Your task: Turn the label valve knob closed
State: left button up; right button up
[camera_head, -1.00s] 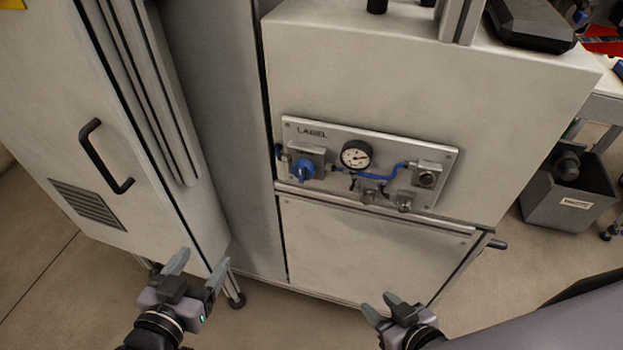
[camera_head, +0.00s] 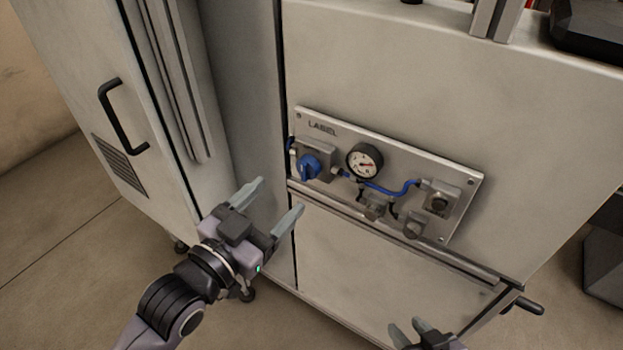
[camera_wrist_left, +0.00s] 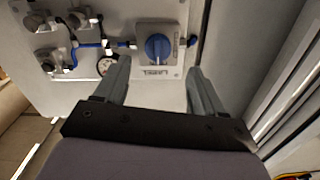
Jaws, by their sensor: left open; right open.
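The blue label valve knob (camera_head: 309,167) sits on a grey block at the left end of the panel marked LABEL (camera_head: 318,127). It also shows in the left wrist view (camera_wrist_left: 158,47), ahead of the fingers and between their lines. My left gripper (camera_head: 282,200) is open and empty, below and left of the knob and apart from it. Its two fingers also show in the left wrist view (camera_wrist_left: 160,80). My right gripper (camera_head: 405,333) is open at the bottom edge, below the panel, and partly cut off by the frame.
A round gauge (camera_head: 364,161), blue tubing (camera_head: 390,190) and several fittings share the panel. A ledge (camera_head: 400,240) runs below it. A tall cabinet with a black handle (camera_head: 122,115) stands at the left. Another handle (camera_head: 525,305) sticks out at the lower right.

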aim_at(302, 174)
pick_arm(q)
jog(key=shift+b+x, duration=0.3)
jog(key=shift+x, duration=3.35)
jog(key=shift+d+r, duration=0.1)
jog(key=c, duration=1.1)
